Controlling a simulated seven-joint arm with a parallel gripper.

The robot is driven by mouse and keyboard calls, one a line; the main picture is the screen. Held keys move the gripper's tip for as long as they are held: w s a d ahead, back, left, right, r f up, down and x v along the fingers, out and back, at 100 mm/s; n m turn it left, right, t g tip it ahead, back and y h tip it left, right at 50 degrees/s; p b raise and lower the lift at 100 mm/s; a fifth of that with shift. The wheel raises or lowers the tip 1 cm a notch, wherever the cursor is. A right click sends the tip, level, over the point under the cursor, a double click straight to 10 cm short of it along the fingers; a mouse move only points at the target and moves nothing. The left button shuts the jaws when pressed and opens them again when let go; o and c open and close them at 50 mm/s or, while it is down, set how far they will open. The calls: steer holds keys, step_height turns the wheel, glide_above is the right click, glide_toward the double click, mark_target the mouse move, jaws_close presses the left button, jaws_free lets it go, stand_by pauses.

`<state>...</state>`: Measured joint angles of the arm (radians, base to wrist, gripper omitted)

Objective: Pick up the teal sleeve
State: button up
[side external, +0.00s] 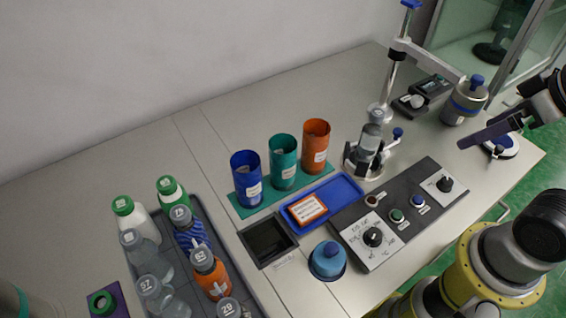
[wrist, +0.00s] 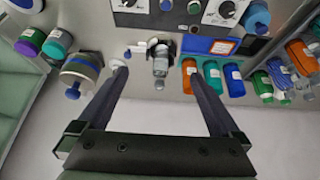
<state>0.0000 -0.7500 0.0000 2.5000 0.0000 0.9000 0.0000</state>
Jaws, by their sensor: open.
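The teal sleeve (side external: 283,167) stands upright on a teal mat (side external: 243,209) between the blue sleeve (side external: 246,184) and the orange sleeve (side external: 316,153); each has a white label. In the wrist view the teal sleeve (wrist: 211,76) is just right of the right fingertip, between the orange sleeve (wrist: 189,76) and the blue sleeve (wrist: 233,80). My gripper (wrist: 155,75) is open with nothing between its fingers. In the side view my gripper (side external: 485,135) is at the right, well apart from the sleeves; only part of it shows.
A blue tray (side external: 345,190) and a control panel (side external: 400,225) lie in front. A grey tray (side external: 195,190) of several bottles is at left. The bench behind the sleeves is clear.

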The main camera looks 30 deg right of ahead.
stand_by(0.7)
steer(key=w+a+r+n, duration=0.1)
steer(key=w+r+n, duration=0.6)
steer(key=n+g, duration=0.6)
steer(key=n, duration=0.5)
glide_above(283, 169)
step_height(283, 169, down, 17)
step_height(283, 169, down, 6)
steer(key=shift+d+f, duration=0.1)
steer(key=shift+f, duration=3.35)
